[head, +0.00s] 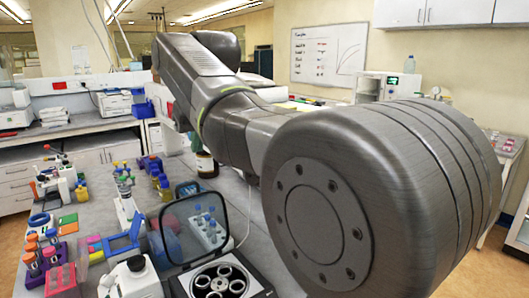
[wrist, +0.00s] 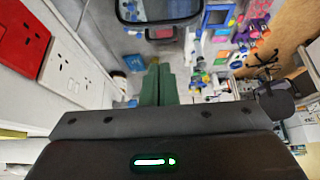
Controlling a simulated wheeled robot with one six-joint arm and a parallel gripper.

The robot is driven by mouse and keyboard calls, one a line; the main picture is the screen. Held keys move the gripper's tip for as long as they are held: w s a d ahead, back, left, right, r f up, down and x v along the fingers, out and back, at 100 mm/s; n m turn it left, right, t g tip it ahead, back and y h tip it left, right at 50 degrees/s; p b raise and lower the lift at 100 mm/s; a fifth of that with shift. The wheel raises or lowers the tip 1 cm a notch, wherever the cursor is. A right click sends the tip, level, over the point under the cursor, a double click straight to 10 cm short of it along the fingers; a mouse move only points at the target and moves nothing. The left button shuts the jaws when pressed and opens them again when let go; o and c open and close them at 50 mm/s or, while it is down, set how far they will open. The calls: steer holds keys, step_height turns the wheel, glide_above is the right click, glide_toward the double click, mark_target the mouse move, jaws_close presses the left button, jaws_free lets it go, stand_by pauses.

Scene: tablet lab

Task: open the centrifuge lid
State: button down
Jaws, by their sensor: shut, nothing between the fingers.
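The centrifuge (head: 262,285) stands at the bottom middle of the head view, with its rotor and round wells (head: 222,282) uncovered. Its lid (head: 164,232), a clear pane in a dark rounded frame, stands raised behind the rotor. A dark-framed clear pane that looks like this lid (wrist: 122,14) also shows at the top of the wrist view, apart from my fingers. My gripper (wrist: 158,68) shows in the wrist view as two green fingers close together, shut and empty. In the head view my arm hides the gripper.
A white rack with blue-capped bottles (head: 208,228) stands behind the lid. Colourful tube racks (head: 45,255) and a blue frame (head: 122,242) crowd the bench at left. A white device (head: 132,278) stands left of the centrifuge. My arm hides the bench at right.

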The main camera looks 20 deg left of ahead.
steer(key=p+x, duration=0.1)
steer(key=x, duration=1.3)
steer(key=shift+w+a+p, duration=0.3)
steer(key=shift+a+p, duration=0.05)
steer(key=shift+a, duration=0.1)
steer(key=shift+r, duration=0.1)
